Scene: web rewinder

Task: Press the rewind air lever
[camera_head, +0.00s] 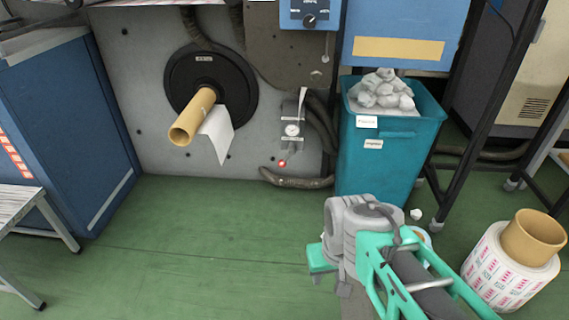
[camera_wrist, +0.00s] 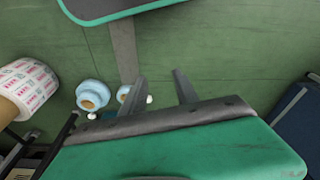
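A small air unit with a round gauge (camera_head: 292,130) is mounted on the grey machine panel, right of the black rewind disc. A slim pale lever (camera_head: 302,98) stands upright at its top; it looks like the rewind air lever, though its label is too small to read. A red knob (camera_head: 282,163) sits below the gauge. My gripper (camera_wrist: 160,88) shows in the wrist view with its two dark fingers apart and nothing between them, above the green floor. In the head view my arm is at lower right, well away from the lever.
A black disc (camera_head: 182,80) carries a protruding cardboard core (camera_head: 192,117). A teal bin (camera_head: 372,160) of crumpled waste stands right of the air unit. A label roll (camera_head: 505,275) stands at lower right. A blue cabinet (camera_head: 70,120) is at left. The central floor is clear.

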